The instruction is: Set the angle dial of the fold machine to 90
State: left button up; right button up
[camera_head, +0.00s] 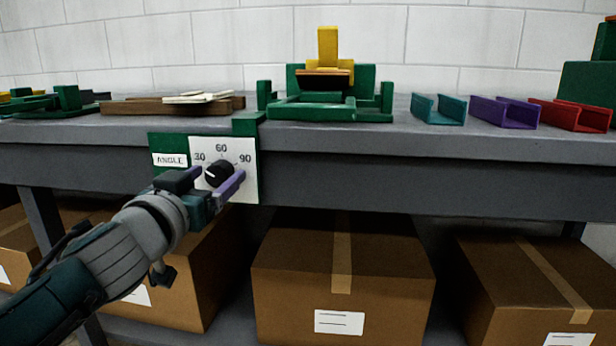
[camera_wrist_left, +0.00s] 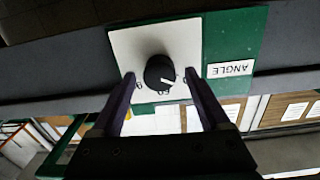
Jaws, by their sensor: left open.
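The angle dial (camera_head: 219,174) is a round black knob on a white plate marked 30, 60 and 90, on the front of the bench under the fold machine (camera_head: 312,110). The fold machine is green with a yellow upright part. The knob's white mark points left, towards the 30 side; in the left wrist view the dial (camera_wrist_left: 160,72) appears upside down and its mark points right. My left gripper (camera_head: 216,177) is open, its fingers on either side of the knob; whether they touch it I cannot tell. My right gripper is out of view.
The grey bench (camera_head: 400,165) runs across the view. On it are a teal channel (camera_head: 438,110), a purple channel (camera_head: 505,112), a red channel (camera_head: 570,116) and flat brown boards (camera_head: 150,106). Cardboard boxes (camera_head: 300,285) stand below. A white ANGLE label (camera_head: 170,160) is left of the dial.

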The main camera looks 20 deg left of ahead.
pick_arm(q)
grip_shut()
dwell(0.7)
